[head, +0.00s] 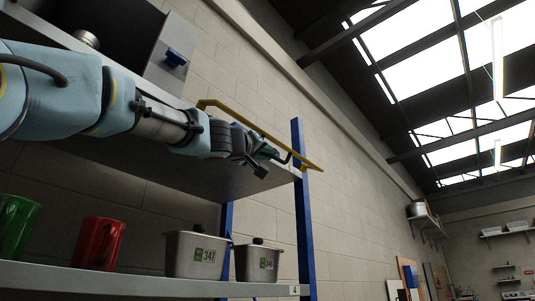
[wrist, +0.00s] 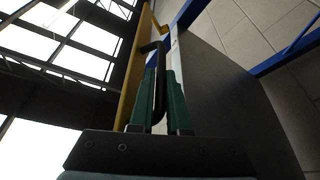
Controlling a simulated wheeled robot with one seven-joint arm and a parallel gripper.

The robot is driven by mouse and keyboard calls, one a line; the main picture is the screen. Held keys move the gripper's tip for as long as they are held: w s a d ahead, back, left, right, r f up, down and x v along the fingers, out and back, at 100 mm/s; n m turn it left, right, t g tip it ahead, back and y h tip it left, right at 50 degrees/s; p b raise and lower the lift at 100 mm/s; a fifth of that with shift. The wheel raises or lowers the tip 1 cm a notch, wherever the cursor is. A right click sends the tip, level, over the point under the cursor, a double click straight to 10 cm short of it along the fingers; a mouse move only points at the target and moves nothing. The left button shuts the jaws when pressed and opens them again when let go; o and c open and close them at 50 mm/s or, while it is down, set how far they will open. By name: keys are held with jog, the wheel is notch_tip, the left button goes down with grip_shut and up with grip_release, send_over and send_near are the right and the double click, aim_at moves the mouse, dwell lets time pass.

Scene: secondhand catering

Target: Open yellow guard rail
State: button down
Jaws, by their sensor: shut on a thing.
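The yellow guard rail (head: 262,133) runs along the edge of the upper shelf, above and behind my arm, and slopes down to the right in the head view. It also shows in the wrist view (wrist: 129,75), left of the fingers. My gripper (head: 272,153) is at the rail's right part. In the wrist view its green fingers (wrist: 161,85) are closed around a dark curved handle (wrist: 158,49) beside the rail. The handle's join to the rail is hard to make out.
The upper shelf (head: 190,168) lies under my arm, with a blue post (head: 302,200) at its right end. A lower shelf (head: 130,281) holds green (head: 17,222) and red (head: 97,243) mugs and two metal containers (head: 196,255). Free air lies to the right.

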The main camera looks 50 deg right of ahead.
jog(key=c, duration=1.2)
grip_release()
jog(key=shift+o, duration=0.2)
jog(key=shift+s+a+f+b, duration=0.1)
jog(key=shift+a+f+b, duration=0.15)
jog(key=shift+a+b, duration=0.2)
jog(key=b+v, duration=0.5)
jog(key=v, duration=0.4)
jog(key=shift+a+b, duration=0.3)
jog(key=shift+a, duration=0.1)
jog(key=shift+s+f, duration=0.1)
